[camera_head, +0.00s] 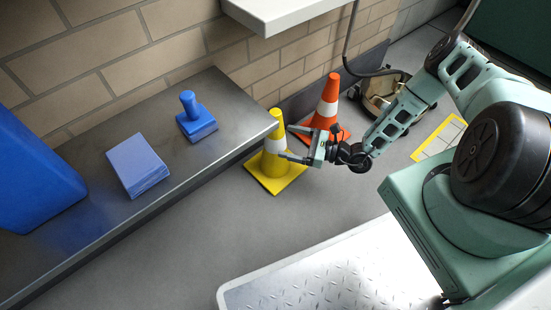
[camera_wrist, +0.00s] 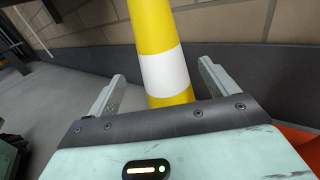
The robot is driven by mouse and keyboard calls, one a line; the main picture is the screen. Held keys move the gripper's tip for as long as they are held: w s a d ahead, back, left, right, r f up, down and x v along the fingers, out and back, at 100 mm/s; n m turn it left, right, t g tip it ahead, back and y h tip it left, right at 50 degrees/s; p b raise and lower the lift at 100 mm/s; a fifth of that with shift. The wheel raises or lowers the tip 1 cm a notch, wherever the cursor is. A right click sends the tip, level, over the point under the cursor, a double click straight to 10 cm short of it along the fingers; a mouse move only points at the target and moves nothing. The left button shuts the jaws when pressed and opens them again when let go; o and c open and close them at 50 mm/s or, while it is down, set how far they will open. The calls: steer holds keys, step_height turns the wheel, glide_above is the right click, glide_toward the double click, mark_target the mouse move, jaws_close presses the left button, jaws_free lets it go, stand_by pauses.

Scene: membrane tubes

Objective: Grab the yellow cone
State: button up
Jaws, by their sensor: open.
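The yellow cone (camera_head: 273,163) with a white band stands upright on its square yellow base on the floor, beside the end of the grey bench. My gripper (camera_head: 287,143) is open at the cone, its two fingers pointing left toward the white band. In the wrist view the cone (camera_wrist: 157,60) rises between the two open fingers of my gripper (camera_wrist: 160,82), near the white band. I cannot tell whether either finger touches it. The cone's base is hidden in the wrist view.
An orange cone (camera_head: 324,115) with a white band stands just behind the yellow one. The grey bench (camera_head: 95,215) holds a blue stack (camera_head: 138,165), a blue stamp-like object (camera_head: 196,118) and a large blue container (camera_head: 30,175). A brick wall (camera_head: 150,45) runs behind.

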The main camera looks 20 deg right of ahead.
mark_target(270, 137)
steer(key=shift+b+x, duration=0.35)
steer(key=shift+x, duration=0.75)
steer(key=b+x, duration=0.4)
steer(key=shift+w+a+f, duration=0.1)
steer(key=shift+w+f, duration=0.15)
steer(key=shift+w, duration=0.05)
steer(key=shift+w+a+r, duration=0.1)
steer(key=shift+w+a, duration=0.05)
steer(key=shift+a, duration=0.05)
steer(key=shift+r, duration=0.1)
steer(key=c, duration=1.8)
